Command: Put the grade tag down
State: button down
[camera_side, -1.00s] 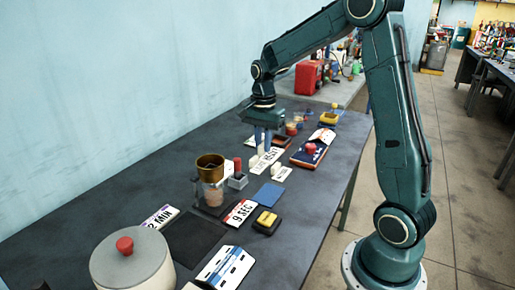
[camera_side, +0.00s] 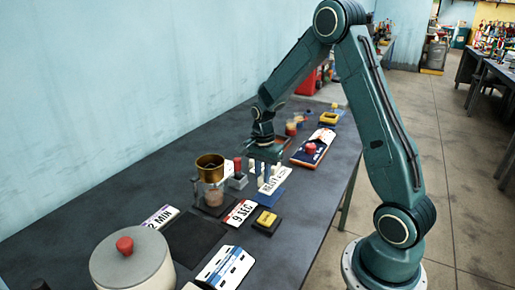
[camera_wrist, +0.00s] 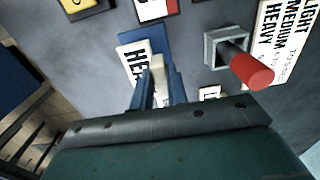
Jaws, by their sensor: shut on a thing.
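My gripper (camera_wrist: 158,88) has its two blue fingers shut on the white upright grip of the HEAVY grade tag (camera_wrist: 134,68). The tag is a white plate with black letters. It also shows in the side view (camera_side: 275,181), under my gripper (camera_side: 263,168). A blue pad (camera_wrist: 142,44) lies at the tag, with its edges showing past it; it also shows in the side view (camera_side: 264,198). I cannot tell whether the tag touches the pad. The fingers hide part of the tag.
A grey block with a red-handled piece (camera_side: 237,178) stands close to the left. A brass cup (camera_side: 210,166) on a stand is further left. A 9 SEC card (camera_side: 240,212) and a yellow-topped block (camera_side: 266,222) lie nearer the camera. The black mat (camera_side: 198,238) is bare.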

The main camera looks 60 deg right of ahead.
aim_at(262, 181)
jog(key=shift+f, duration=1.65)
jog(key=shift+f, duration=0.15)
jog(key=c, duration=1.4)
grip_release()
jog(key=shift+r, duration=0.2)
notch_tip(262, 181, up, 11)
jog(key=shift+r, duration=0.5)
